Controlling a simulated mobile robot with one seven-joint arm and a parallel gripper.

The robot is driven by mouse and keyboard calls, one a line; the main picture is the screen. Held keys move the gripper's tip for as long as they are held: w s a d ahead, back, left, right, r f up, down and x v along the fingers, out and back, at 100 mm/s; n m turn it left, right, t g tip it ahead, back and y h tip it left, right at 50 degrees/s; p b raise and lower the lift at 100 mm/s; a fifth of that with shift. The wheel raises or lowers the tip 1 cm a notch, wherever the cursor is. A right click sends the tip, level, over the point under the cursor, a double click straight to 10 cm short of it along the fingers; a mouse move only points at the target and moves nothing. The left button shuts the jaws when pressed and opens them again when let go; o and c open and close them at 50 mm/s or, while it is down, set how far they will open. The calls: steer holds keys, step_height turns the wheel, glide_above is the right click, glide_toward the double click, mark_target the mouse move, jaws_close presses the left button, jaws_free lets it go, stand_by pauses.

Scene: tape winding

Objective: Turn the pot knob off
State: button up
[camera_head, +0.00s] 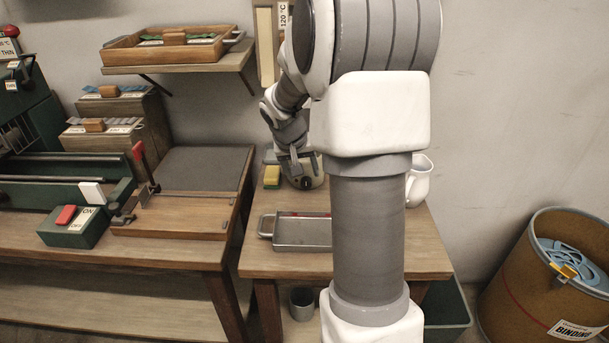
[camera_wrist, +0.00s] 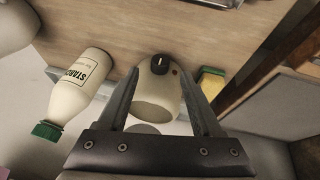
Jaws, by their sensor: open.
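The pot (camera_wrist: 155,112) is cream-coloured and stands on the small wooden table. Its black knob (camera_wrist: 159,64) has a white mark, with a small red spot beside it. In the head view, the pot (camera_head: 315,181) and its dark knob (camera_head: 306,183) show just below my gripper (camera_head: 296,163), which partly hides the pot. In the wrist view, my gripper (camera_wrist: 160,68) is open and empty, with one finger on each side of the pot and knob. I cannot tell whether the fingers touch the pot.
A starch bottle (camera_wrist: 76,90) with a green cap stands to the pot's left in the wrist view, and a yellow sponge (camera_wrist: 211,82) to its right. A metal tray (camera_head: 300,233) lies toward the table's front. A white jug (camera_head: 419,180) stands at the right.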

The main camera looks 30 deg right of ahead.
steer(key=p+v, duration=0.2)
steer(key=v, duration=1)
steer(key=shift+a+r+p, duration=0.15)
steer(key=shift+r+p, duration=0.15)
steer(key=shift+s, duration=0.1)
